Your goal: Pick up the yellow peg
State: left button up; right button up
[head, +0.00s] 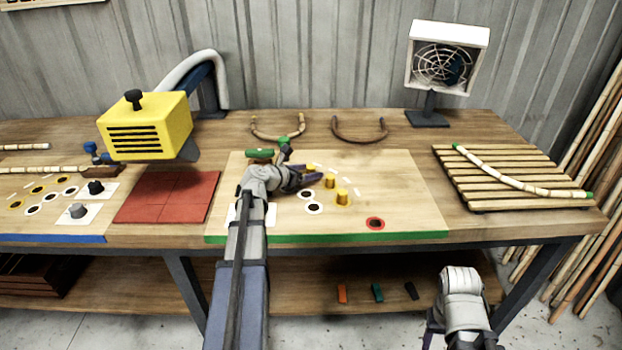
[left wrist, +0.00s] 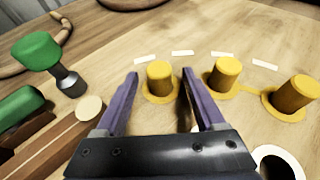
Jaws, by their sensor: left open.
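Several yellow pegs stand on the light wooden board with the green front edge (head: 330,238). In the head view, one peg (head: 330,181) and another peg (head: 343,199) show clearly to the right of my left gripper (head: 303,178); a further one (head: 311,169) is partly hidden behind it. In the left wrist view, the leftmost yellow peg (left wrist: 160,80) stands upright between the open purple fingers of my left gripper (left wrist: 160,88); contact cannot be told. The middle peg (left wrist: 224,76) and right peg (left wrist: 294,96) stand outside the fingers. My right gripper (head: 431,332) hangs low at the front, its jaws unclear.
A green-topped knob (left wrist: 38,52) and a green block (left wrist: 20,105) stand left of my left gripper. Behind are two bent rattan pieces, one (head: 360,137) lying free. A yellow heater box (head: 145,127) is at left, a slatted rack (head: 500,190) at right. The board's front right is mostly clear.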

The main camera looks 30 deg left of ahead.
pick_arm(q)
jog(key=shift+x, duration=0.95)
jog(key=shift+s, duration=0.1)
grip_shut()
